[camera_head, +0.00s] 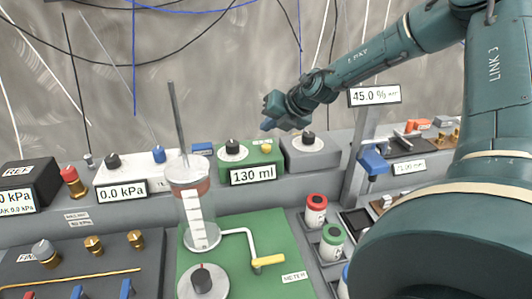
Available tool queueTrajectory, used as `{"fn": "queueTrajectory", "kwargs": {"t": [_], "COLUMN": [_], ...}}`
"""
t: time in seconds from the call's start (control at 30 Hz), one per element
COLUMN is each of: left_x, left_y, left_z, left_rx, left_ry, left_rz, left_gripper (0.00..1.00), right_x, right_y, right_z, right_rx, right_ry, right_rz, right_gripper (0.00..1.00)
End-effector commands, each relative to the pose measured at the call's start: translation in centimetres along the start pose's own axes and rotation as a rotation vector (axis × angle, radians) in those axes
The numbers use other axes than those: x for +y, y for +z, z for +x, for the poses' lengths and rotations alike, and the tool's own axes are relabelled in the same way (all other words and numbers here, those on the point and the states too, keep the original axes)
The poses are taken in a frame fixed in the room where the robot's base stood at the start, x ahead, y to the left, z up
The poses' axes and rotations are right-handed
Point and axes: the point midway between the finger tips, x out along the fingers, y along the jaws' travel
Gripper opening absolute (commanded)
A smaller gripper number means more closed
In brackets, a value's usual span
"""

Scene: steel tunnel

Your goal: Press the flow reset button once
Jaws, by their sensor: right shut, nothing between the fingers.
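A green box (245,158) with a "130 ml" display (253,175) stands on the bench at the back, near the middle. It has a black knob on a white dial and a small yellow button (266,148) on its top. No label reading flow reset is legible. My right gripper (267,125) reaches in from the right and is shut and empty. In the picture it shows just above the yellow button, with a visible gap between them. My left gripper is not in view.
A clear cylinder (196,215) with a thin rod stands in front of the green box on a green plate with a yellow-handled crank (268,261). A grey box with a black knob (308,138) is to the right. A post carries a "45.0 %" display (374,95).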

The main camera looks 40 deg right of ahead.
Motion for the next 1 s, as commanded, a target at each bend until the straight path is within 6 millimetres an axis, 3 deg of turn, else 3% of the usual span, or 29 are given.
{"fn": "queueTrajectory", "kwargs": {"t": [0.1, 0.27, 1.0], "left_x": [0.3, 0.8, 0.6], "left_y": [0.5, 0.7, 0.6], "left_z": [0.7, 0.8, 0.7], "left_rx": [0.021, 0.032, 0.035], "left_ry": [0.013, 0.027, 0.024], "left_rz": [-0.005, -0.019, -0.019], "left_gripper": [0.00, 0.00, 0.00], "right_x": [-1.0, -1.4, -1.5], "right_y": [-1.0, -1.4, -1.5], "right_z": [1.4, 1.9, 2.0], "right_rx": [0.000, 0.000, 0.000], "right_ry": [0.000, 0.000, 0.000], "right_rz": [0.000, 0.000, 0.000], "right_gripper": [0.00, 0.00, 0.00]}}
